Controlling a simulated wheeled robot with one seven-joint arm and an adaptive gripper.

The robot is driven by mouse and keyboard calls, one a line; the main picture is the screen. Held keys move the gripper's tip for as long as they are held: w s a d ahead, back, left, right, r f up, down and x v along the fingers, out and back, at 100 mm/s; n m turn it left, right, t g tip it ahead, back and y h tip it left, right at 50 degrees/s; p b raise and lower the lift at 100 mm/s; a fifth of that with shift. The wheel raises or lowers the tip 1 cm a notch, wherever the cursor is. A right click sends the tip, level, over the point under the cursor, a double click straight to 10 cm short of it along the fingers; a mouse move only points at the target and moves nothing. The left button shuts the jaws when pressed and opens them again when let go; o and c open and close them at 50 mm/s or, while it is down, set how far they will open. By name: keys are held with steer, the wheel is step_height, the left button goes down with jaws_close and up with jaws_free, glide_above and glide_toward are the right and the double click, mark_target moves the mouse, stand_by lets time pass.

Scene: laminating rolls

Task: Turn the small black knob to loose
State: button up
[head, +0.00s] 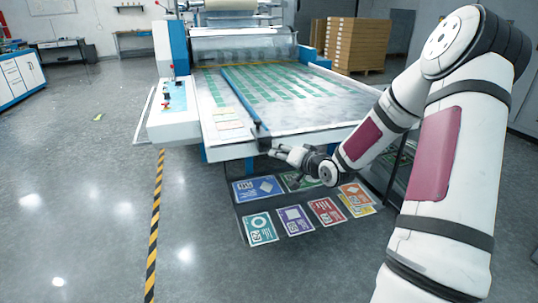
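My gripper (277,150) is at the front edge of the laminating machine's flat bed. Its fingertips are beside or against a small black part (263,142) at the near end of a blue bar (240,100) that runs across the bed. This black part may be the small black knob, but it is too small to make out its shape or any marks. I cannot tell whether the fingers touch it or are closed on it. A control panel (173,97) with small red and dark controls is at the left of the bed.
Printed sheets (262,228) lie on a dark low surface below the bed's front edge. Stacked brown boxes (357,44) stand on a pallet at the back right. A yellow-black floor stripe (154,225) runs at the left.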

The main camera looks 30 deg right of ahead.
mark_target(267, 150)
steer(key=b+x, duration=0.1)
steer(key=x, duration=0.7)
steer(key=shift+w+b, duration=0.1)
steer(key=shift+b, duration=0.2)
jaws_close()
